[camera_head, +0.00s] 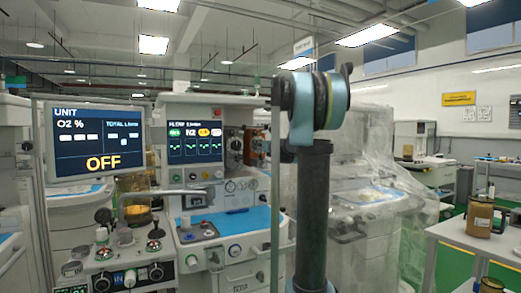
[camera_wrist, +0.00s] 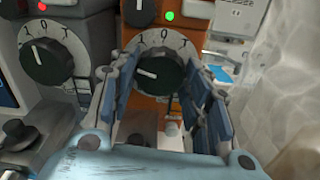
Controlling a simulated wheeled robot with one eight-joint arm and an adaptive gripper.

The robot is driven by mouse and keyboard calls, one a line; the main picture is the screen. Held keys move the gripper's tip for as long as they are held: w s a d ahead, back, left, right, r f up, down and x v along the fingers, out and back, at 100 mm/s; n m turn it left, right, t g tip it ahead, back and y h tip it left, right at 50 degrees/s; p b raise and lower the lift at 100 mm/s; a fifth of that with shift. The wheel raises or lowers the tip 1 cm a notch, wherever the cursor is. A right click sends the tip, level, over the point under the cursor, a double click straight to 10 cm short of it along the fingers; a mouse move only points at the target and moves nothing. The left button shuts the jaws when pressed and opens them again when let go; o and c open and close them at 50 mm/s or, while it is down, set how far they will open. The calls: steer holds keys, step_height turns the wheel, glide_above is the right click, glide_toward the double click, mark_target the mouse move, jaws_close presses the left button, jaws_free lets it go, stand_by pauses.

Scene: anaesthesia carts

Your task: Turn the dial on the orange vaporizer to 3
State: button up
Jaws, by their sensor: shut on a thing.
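The orange vaporizer (camera_wrist: 200,42) stands in the middle of the wrist view. Its round black dial (camera_wrist: 160,73) has a white mark pointing left, inside a pale ring with dark characters too small to read surely. My gripper (camera_wrist: 161,68) has its blue-padded fingers on the left and right of this dial and is shut on it. In the head view the orange vaporizer (camera_head: 257,146) shows partly, beside my arm; my gripper is not clearly visible there.
A grey vaporizer (camera_wrist: 92,40) with a similar black dial (camera_wrist: 46,62) stands close on the left. A green light (camera_wrist: 170,16) shows above the orange unit's dial. A monitor (camera_head: 97,140) reads OFF. Plastic-covered equipment (camera_head: 365,180) stands on the right.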

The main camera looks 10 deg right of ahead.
steer(key=n, duration=0.6)
stand_by(0.3)
steer(key=shift+n, duration=0.3)
steer(key=o, duration=1.1)
steer(key=v, duration=1.2)
steer(key=shift+a, duration=0.1)
